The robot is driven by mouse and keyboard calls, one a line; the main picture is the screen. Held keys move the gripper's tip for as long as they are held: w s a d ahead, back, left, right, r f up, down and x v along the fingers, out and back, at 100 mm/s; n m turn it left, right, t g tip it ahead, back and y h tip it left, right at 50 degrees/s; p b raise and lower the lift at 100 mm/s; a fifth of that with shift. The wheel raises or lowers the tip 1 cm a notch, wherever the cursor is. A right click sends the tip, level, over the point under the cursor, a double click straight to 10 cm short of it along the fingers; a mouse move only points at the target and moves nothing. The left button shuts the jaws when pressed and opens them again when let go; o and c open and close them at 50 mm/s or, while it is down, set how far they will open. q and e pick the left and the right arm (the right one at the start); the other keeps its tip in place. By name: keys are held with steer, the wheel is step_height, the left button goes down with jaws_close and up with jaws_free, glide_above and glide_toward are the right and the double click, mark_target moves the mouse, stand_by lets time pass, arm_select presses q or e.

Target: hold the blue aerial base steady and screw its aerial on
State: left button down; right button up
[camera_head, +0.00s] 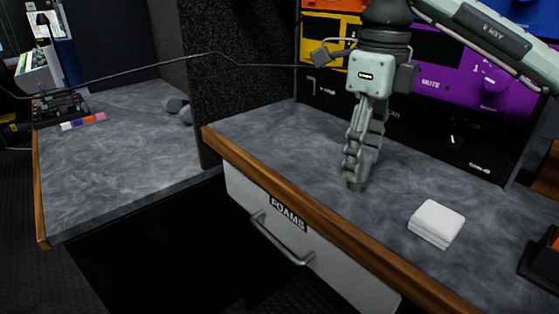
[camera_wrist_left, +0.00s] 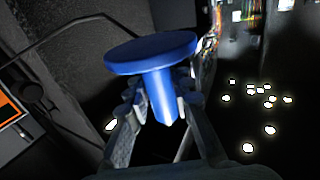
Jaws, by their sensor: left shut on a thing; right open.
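The blue aerial base (camera_wrist_left: 152,55) shows in the left wrist view as a round blue disc with a stem. My left gripper (camera_wrist_left: 160,110) is shut on its stem, and the disc stands out beyond the fingers. The left gripper and the base do not show in the head view. My right gripper (camera_head: 357,183) points down over the grey counter (camera_head: 290,140) in the head view. It is open, seen nearly edge-on, with nothing visible between its fingers. I cannot make out the aerial in either view.
White square pads (camera_head: 437,222) lie on the counter right of my right gripper. A drawer marked FOAMS (camera_head: 290,225) is below the counter's wooden edge. Purple and yellow panels (camera_head: 475,75) stand behind. A thin dark cable (camera_head: 150,70) crosses the left side.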

mark_target(362, 185)
steer(key=shift+f, duration=1.2)
steer(key=shift+c, duration=0.2)
steer(key=c, duration=1)
